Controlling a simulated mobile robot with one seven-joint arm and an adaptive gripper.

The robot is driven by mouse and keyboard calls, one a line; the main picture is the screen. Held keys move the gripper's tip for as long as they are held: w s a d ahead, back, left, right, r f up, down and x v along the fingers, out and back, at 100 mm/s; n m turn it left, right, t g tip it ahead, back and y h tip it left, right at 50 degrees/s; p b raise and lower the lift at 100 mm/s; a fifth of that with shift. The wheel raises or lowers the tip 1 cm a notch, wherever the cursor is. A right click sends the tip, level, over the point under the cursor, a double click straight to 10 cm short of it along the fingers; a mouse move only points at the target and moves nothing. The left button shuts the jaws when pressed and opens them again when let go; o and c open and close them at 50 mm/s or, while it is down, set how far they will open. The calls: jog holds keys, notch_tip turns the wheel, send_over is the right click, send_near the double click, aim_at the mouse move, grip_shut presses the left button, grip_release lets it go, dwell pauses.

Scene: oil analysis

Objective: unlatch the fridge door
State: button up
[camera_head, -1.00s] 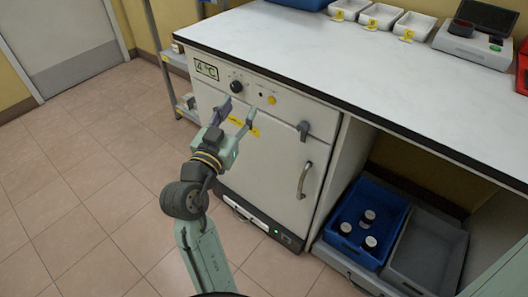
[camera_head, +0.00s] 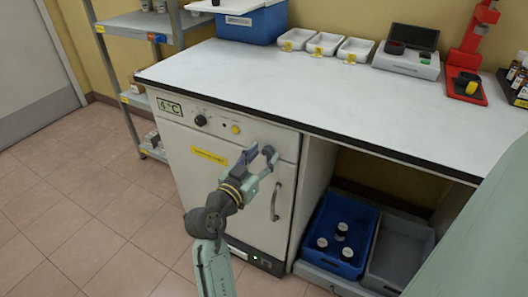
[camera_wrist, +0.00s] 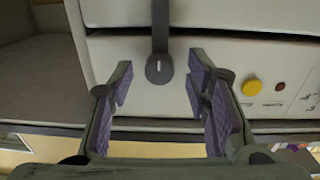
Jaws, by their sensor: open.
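The white fridge (camera_head: 190,165) stands under the bench, its door (camera_head: 235,205) shut, with a vertical metal handle (camera_head: 276,202) at the door's right. My gripper (camera_head: 258,154) is open and empty in front of the door's upper right. In the wrist view the dark latch (camera_wrist: 159,66) lies between my gripper's (camera_wrist: 160,80) spread fingers in the picture, with a round pivot on the control panel and its bar crossing the door seam. I cannot tell how far the fingertips are from it. In the head view my gripper hides the latch.
A yellow button (camera_head: 235,129) and a dark knob (camera_head: 200,120) are on the panel left of my gripper. The bench top (camera_head: 240,80) overhangs above. A blue crate (camera_head: 313,247) with bottles sits at lower right. Floor at left is clear.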

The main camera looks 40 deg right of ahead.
jog(key=shift+w+d, duration=0.2)
jog(key=shift+d, duration=0.35)
grip_shut()
